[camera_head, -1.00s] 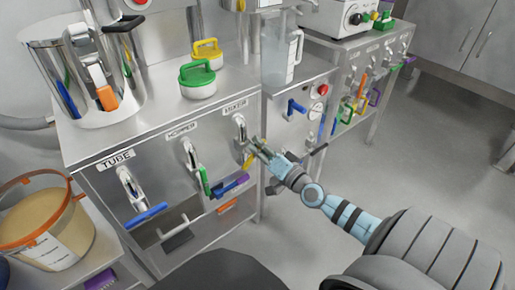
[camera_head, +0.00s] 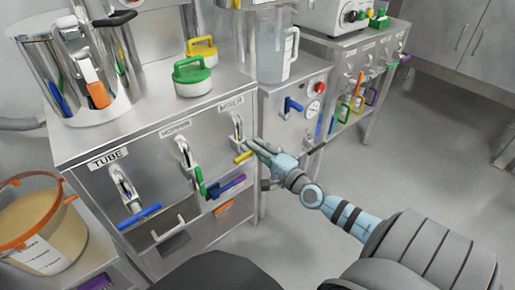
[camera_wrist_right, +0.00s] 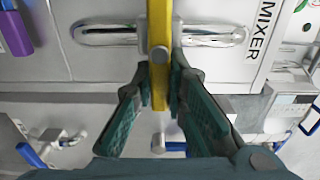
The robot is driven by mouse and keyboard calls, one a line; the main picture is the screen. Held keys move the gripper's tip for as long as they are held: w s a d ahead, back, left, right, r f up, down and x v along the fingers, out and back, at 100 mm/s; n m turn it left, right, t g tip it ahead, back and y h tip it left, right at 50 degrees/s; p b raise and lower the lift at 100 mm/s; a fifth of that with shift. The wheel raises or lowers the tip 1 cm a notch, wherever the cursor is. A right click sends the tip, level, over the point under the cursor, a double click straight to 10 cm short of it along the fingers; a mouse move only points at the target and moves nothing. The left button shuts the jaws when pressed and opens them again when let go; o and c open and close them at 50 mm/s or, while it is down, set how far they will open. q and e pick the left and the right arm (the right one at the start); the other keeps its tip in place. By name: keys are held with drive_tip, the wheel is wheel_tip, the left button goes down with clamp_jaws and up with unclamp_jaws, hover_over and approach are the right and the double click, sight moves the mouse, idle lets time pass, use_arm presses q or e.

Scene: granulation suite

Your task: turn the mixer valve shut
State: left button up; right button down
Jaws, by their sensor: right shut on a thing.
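The mixer valve is a yellow lever (camera_head: 243,157) on a bent silver pipe (camera_head: 237,128), under the MIXER label on the steel cabinet front. In the right wrist view the yellow lever (camera_wrist_right: 160,28) lies crosswise to the silver pipe (camera_wrist_right: 105,35). My right gripper (camera_head: 256,148) is at the lever's right part. In the right wrist view its green-grey fingers (camera_wrist_right: 160,88) are shut on the lever, one on each side. The fingers hide part of the lever in the head view. My left gripper is not in view.
To the left are the TUBE valve's blue lever (camera_head: 139,216), crosswise, and the HOPPER valve's green lever (camera_head: 200,181), hanging down. A blue lever (camera_head: 293,104) and gauge (camera_head: 313,110) are on the right unit. Open floor lies right.

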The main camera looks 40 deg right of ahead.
drive_tip(key=shift+f, duration=0.25)
drive_tip(key=c, duration=1.6)
unclamp_jaws()
drive_tip(key=shift+r, duration=0.1)
drive_tip(key=s, duration=1.2)
drive_tip(key=shift+a, duration=0.15)
